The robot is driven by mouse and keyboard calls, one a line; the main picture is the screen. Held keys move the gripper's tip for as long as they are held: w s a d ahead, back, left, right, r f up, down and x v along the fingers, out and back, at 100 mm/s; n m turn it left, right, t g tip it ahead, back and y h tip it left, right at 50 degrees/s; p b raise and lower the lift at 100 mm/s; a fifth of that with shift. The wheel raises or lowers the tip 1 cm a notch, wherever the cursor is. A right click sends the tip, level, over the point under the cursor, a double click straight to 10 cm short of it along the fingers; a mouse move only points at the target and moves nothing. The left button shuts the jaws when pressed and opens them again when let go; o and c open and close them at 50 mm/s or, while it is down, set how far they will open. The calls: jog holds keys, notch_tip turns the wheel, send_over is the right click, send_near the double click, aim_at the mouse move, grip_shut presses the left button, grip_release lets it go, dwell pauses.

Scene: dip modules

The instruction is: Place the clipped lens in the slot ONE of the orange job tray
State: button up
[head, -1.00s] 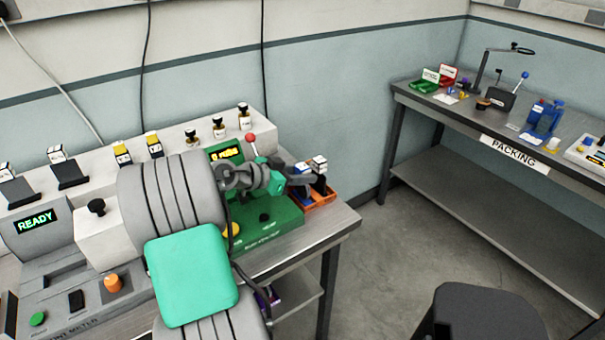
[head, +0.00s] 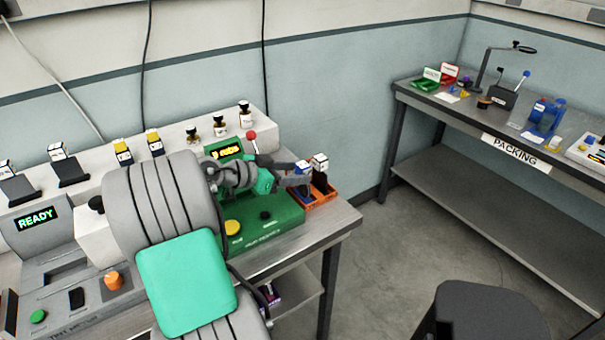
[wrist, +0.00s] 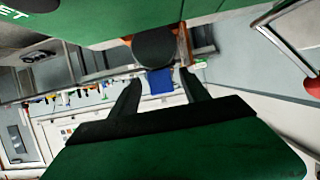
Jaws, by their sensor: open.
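The orange job tray (head: 322,197) sits at the right end of the bench, beside the green machine. My gripper (head: 301,178) is over the tray's left part in the head view, small and partly hidden by my own arm. In the wrist view my gripper (wrist: 160,88) has its two dark fingers apart. A blue block (wrist: 160,80) shows between the fingers, and a dark round disc (wrist: 153,48) lies just beyond it, against orange edges. I cannot tell for sure which of these belongs to the clipped lens. The slot markings are not readable.
The green machine (head: 262,218) has a red-tipped lever (head: 252,136) close to my arm. A white-topped dark block (head: 319,163) stands at the tray. A READY display unit (head: 37,218) is at left.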

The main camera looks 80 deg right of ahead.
jog(key=v, duration=0.8)
jog(key=shift+a, duration=0.2)
jog(key=shift+w+r, duration=0.1)
dwell(1.6)
